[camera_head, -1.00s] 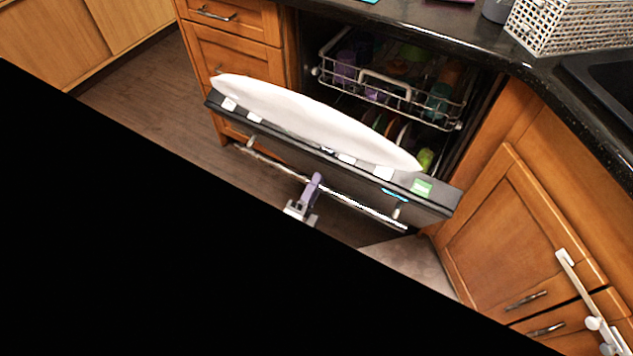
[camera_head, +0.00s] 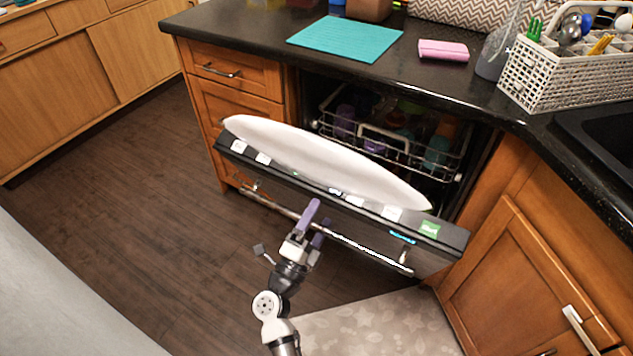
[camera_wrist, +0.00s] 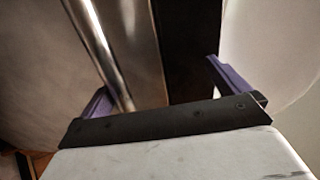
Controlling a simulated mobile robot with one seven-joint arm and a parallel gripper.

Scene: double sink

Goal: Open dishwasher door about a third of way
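The dishwasher door (camera_head: 345,218) is a dark panel under the counter, tilted partly open. A long, pale oval-looking surface (camera_head: 320,165) shows along its upper inner side. A silvery bar handle (camera_head: 365,249) runs across its front. My gripper (camera_head: 318,221) is at the middle of the handle, with its purple fingers apart. In the wrist view the handle (camera_wrist: 113,55) runs between the spread fingers, close to the left one. The right finger stands beyond a dark door edge (camera_wrist: 190,45). I cannot tell whether a finger touches the door or handle.
The dishwasher's upper rack (camera_head: 390,145) holds cups and dishes. Wooden drawers (camera_head: 235,85) stand at its left, a wooden cabinet (camera_head: 510,270) at its right. The counter holds a teal mat (camera_head: 345,38) and a white basket (camera_head: 570,75). Floor (camera_head: 130,170) at left is clear.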

